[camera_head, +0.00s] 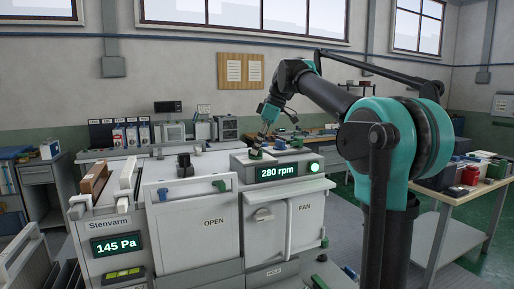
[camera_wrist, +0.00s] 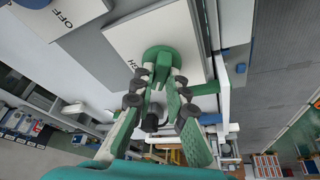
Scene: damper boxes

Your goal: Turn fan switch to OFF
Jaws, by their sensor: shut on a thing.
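The fan switch has a round green knob (camera_wrist: 160,53) on a pale panel. In the wrist view my gripper (camera_wrist: 163,80) is shut on the knob, with a finger on each side. In the head view my gripper (camera_head: 261,146) reaches down onto the top of the grey fan box (camera_head: 243,177). Its display (camera_head: 280,172) reads 280 rpm and a green lamp (camera_head: 314,167) is lit. The knob's pointing direction is hidden by the fingers.
Left of the fan box, the Stenvarm unit's display (camera_head: 117,246) reads 145 Pa. A black knob (camera_head: 185,166) stands on top of the cabinet. A side table (camera_head: 462,189) holding several items stands at right.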

